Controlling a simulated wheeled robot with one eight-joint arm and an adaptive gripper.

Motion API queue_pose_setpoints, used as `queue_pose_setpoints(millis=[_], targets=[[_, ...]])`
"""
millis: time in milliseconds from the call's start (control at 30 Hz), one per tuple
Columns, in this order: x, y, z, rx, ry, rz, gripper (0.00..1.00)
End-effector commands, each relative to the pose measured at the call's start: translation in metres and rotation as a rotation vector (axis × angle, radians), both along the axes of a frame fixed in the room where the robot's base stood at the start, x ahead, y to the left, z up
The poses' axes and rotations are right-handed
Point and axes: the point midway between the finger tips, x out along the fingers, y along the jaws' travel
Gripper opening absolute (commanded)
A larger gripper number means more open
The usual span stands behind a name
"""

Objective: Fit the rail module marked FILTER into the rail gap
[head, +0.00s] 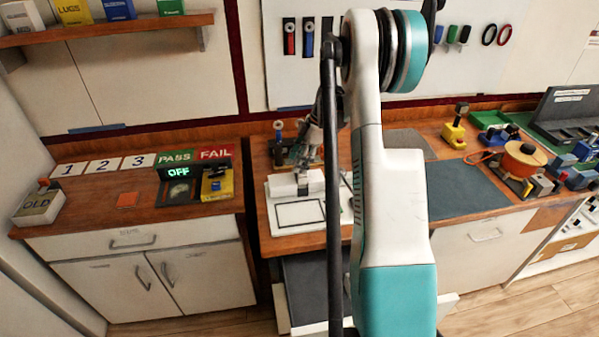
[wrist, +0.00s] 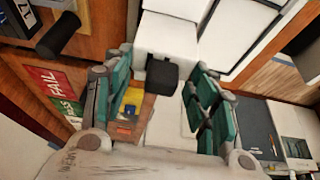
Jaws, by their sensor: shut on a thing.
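My gripper (head: 303,160) is low over the left end of the middle worktop. It is shut on a white block-shaped module with a black grip (wrist: 161,76), which shows between the teal fingers in the wrist view. White block surfaces (head: 284,186) show just below the gripper in the head view; I cannot tell where the held module ends and other white parts begin. No FILTER mark is readable. A white board with a black rectangular outline (head: 299,213) lies in front. The rail gap cannot be made out, and my arm hides part of this area.
A dark mat (head: 465,188) lies right of my arm, with tools and several modules beyond.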

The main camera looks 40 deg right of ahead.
Motion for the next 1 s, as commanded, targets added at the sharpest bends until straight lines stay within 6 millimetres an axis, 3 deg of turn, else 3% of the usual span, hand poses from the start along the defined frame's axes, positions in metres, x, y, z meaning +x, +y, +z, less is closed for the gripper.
queue_pose_setpoints(millis=[33, 200, 600, 633, 700, 1000], targets=[[0.000, 0.000, -0.014, 0.000, 0.000, 0.000, 0.22], [0.000, 0.000, -0.039, 0.000, 0.000, 0.000, 0.22], [0.000, 0.000, -0.043, 0.000, 0.000, 0.000, 0.22], [0.000, 0.000, -0.043, 0.000, 0.000, 0.000, 0.57], [0.000, 0.000, -0.042, 0.000, 0.000, 0.000, 0.73], [0.000, 0.000, -0.042, 0.000, 0.000, 0.000, 0.73]])
